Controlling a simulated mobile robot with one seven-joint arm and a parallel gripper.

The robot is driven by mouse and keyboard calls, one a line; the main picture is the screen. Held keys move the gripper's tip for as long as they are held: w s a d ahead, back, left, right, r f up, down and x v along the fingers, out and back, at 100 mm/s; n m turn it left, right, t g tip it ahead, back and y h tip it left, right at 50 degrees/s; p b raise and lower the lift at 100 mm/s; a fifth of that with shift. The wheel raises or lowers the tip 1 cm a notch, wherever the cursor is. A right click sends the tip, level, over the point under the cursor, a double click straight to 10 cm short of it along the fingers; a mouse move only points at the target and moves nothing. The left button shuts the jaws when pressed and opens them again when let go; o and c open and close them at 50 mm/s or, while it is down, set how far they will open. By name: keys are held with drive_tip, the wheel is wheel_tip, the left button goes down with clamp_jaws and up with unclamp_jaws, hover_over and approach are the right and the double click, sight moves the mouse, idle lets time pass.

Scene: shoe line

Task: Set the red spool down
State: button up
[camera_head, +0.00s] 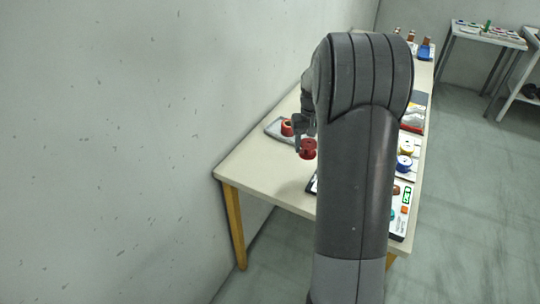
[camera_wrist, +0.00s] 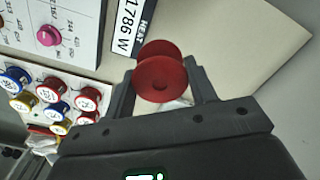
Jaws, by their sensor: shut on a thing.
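The red spool (camera_wrist: 160,72) is between the two fingers of my gripper (camera_wrist: 163,88) in the wrist view, with one round end facing the camera. My gripper is shut on it. In the head view the red spool (camera_head: 308,150) hangs below my gripper (camera_head: 304,136), over the left part of the pale table (camera_head: 262,172). It looks clear of the tabletop, with a shadow below it. My own arm hides much of the table's middle.
A board of several coloured spools (camera_wrist: 72,82) and a white panel with a pink knob (camera_wrist: 47,35) show in the wrist view. The table's near left corner is bare.

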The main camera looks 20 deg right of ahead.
drive_tip(key=w+a, duration=0.5)
drive_tip(key=w, duration=0.5)
drive_tip(key=w+a+f, duration=0.2)
drive_tip(key=a, duration=0.1)
drive_tip(key=w+a+f, duration=0.2)
drive_tip(key=a, duration=0.1)
drive_tip(key=w+a+f, duration=0.2)
drive_tip(key=a+f, duration=0.1)
drive_tip(key=shift+a, duration=0.4)
drive_tip(key=shift+w+a+f, duration=0.1)
drive_tip(key=shift+w, duration=0.05)
drive_tip(key=shift+f, duration=1.9)
drive_tip(key=shift+f, duration=0.15)
drive_tip(key=o, duration=1)
drive_tip(key=shift+c, duration=0.2)
